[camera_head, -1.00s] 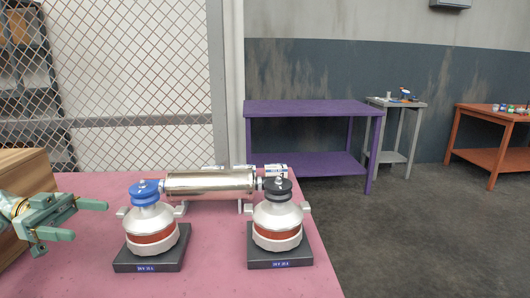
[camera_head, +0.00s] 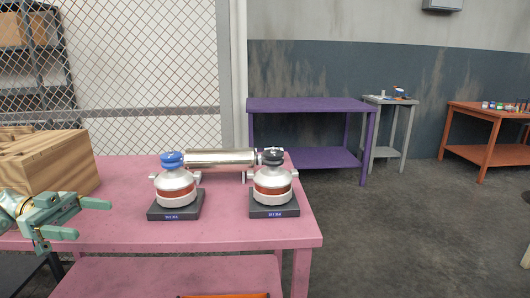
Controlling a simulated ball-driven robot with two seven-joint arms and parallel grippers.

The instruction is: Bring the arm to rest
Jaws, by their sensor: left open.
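My left gripper (camera_head: 86,219) comes in from the left edge. Its green fingers point right and are apart, with nothing between them. It is at the left front part of the pink table (camera_head: 240,232), left of the two engine-like units and apart from them. The unit with the blue cap (camera_head: 174,182) stands upright on a dark labelled base. The unit with the black cap (camera_head: 273,184) stands upright on a similar base to its right. My right gripper is out of view.
A wooden box (camera_head: 48,162) stands on the table behind my left gripper. A shiny metal cylinder (camera_head: 220,158) lies behind the two units. A purple table (camera_head: 310,105), a grey stand (camera_head: 389,99) and an orange table (camera_head: 480,113) stand farther back. Open floor lies at right.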

